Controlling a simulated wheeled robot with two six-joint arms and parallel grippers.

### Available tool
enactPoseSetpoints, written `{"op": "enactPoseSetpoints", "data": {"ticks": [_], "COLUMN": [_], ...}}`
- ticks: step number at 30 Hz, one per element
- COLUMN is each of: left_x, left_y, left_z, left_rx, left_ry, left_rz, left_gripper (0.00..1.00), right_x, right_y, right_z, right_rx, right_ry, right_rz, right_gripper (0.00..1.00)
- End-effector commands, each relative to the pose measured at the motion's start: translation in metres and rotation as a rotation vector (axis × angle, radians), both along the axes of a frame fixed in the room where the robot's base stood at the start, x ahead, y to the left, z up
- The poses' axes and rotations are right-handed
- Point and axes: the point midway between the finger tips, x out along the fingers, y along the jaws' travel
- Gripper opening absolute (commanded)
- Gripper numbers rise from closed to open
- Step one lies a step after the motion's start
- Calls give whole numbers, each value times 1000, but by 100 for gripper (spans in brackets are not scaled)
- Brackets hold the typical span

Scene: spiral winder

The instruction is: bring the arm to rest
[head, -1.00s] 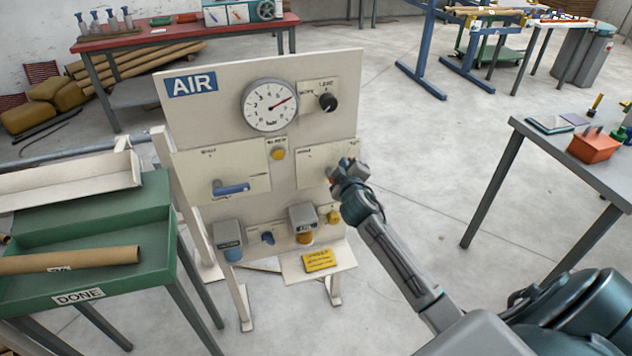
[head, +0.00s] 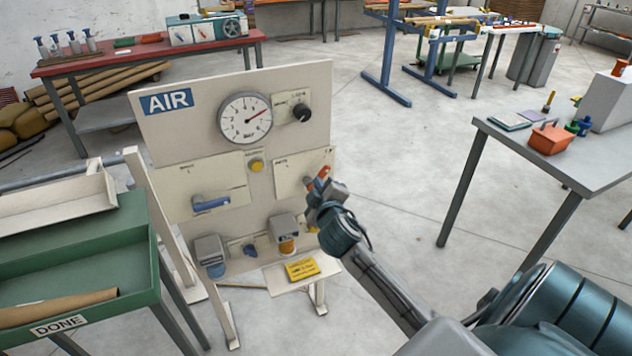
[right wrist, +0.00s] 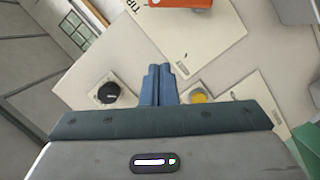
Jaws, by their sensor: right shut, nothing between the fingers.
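My right gripper (head: 318,193) is in front of the right side of the AIR panel (head: 190,135) in the head view. Its two blue fingers (right wrist: 158,86) are shut together with nothing between them in the right wrist view. An orange-red lever (head: 319,177) shows just above the gripper, on the right plate of the panel; an orange part (right wrist: 185,3) also shows at the top of the right wrist view. I cannot tell whether the gripper touches the panel. My left gripper is not in view.
The panel carries a gauge (head: 245,118), a black knob (head: 302,112), a yellow button (head: 256,165) and a blue lever (head: 211,203). A green DONE tray (head: 130,245) stands at left, a grey table (head: 590,170) at right. Open floor lies between panel and table.

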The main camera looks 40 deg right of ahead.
Motion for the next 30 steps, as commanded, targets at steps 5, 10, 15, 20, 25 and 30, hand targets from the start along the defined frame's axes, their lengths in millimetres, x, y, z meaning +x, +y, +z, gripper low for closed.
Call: {"op": "enactPoseSetpoints", "data": {"ticks": [5, 10, 15, 20, 25, 30], "left_x": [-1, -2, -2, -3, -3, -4], "left_y": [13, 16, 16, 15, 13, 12], "left_z": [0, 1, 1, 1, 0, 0], "left_rx": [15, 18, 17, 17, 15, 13], "left_ry": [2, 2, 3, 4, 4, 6], "left_rz": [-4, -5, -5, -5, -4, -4], "left_gripper": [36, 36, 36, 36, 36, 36], "right_x": [-4, -3, -3, -3, 0, -12], "right_y": [2, 1, 1, 1, -3, -6], "right_z": [1, 1, 1, -2, -58, -180], "right_rx": [0, 0, 0, 2, 51, 169], "right_ry": [0, 0, 0, 5, 85, 252], "right_rz": [0, 0, 0, 0, 1, -2], "right_gripper": [0, 0, 0, 0, 0, 0]}}
